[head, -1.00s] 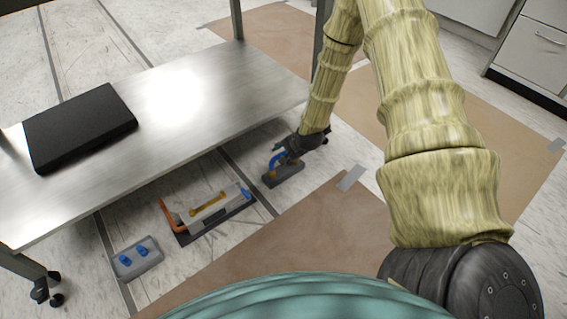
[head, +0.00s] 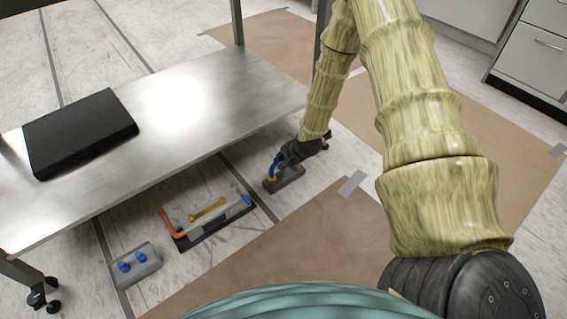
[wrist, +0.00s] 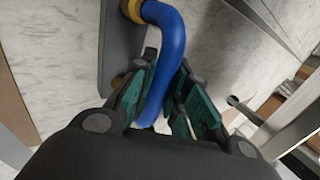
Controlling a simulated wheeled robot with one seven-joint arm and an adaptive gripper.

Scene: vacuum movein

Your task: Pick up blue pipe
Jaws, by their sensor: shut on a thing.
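The blue pipe (wrist: 171,45) is a curved tube that runs between the green-padded fingers of my gripper (wrist: 160,95) in the wrist view. My gripper is shut on it. A yellow collar (wrist: 131,9) sits at the pipe's far end, by a grey base block (wrist: 118,60). In the head view the blue pipe (head: 274,164) shows partly beside my gripper (head: 281,157), above the grey base (head: 287,181) on the floor. My gripper hides part of the pipe. I cannot tell whether the pipe is still seated in the base.
A metal table (head: 205,100) carrying a black flat case (head: 80,131) stands at the left, its edge close to my arm. On the floor are a panel with an orange pipe (head: 166,221) and yellow handle (head: 207,209), and a grey block with blue knobs (head: 137,266).

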